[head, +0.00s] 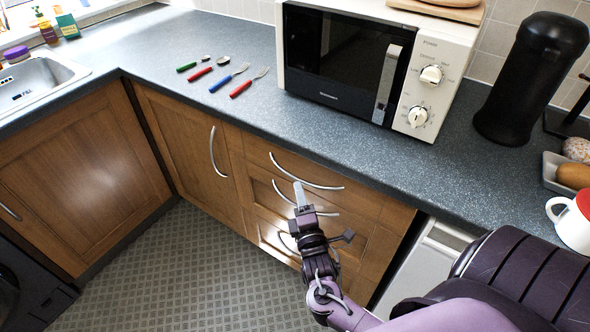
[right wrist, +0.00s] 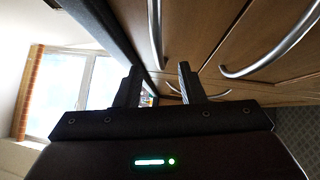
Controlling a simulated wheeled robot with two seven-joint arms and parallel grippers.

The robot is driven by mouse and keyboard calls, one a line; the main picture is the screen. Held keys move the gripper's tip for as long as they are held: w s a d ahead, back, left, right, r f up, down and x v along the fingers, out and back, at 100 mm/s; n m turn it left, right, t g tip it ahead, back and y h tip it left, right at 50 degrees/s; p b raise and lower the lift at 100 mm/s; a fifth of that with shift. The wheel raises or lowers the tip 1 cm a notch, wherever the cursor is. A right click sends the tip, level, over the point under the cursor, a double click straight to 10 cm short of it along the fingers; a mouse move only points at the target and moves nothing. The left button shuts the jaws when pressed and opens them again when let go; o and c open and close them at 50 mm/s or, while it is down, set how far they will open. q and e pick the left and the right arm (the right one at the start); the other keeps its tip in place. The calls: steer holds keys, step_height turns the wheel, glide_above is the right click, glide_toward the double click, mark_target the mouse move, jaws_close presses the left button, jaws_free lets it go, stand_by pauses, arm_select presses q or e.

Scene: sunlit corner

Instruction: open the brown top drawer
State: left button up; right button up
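The brown top drawer (head: 368,204) sits just under the countertop and looks shut. Its curved silver handle (head: 305,174) runs across its front. My right gripper (head: 300,190) is in front of the drawers, its tip just below the middle of that handle in the head view. In the right wrist view its two dark fingers (right wrist: 158,85) are apart, with a silver handle (right wrist: 155,35) showing in line with the gap. I cannot tell whether the handle is between the fingers or beyond them. My left gripper is not in view.
Lower drawers with similar handles lie beneath; one handle (right wrist: 275,52) shows in the right wrist view. A cupboard door (head: 185,140) is to the left. The countertop (head: 215,110) above holds cutlery, a microwave (head: 340,55) and a black canister (head: 530,80). Open floor (head: 175,275) lies below left.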

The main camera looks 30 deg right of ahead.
mark_target(295, 174)
steer(key=x, duration=0.6)
steer(key=shift+w, duration=0.2)
jaws_close()
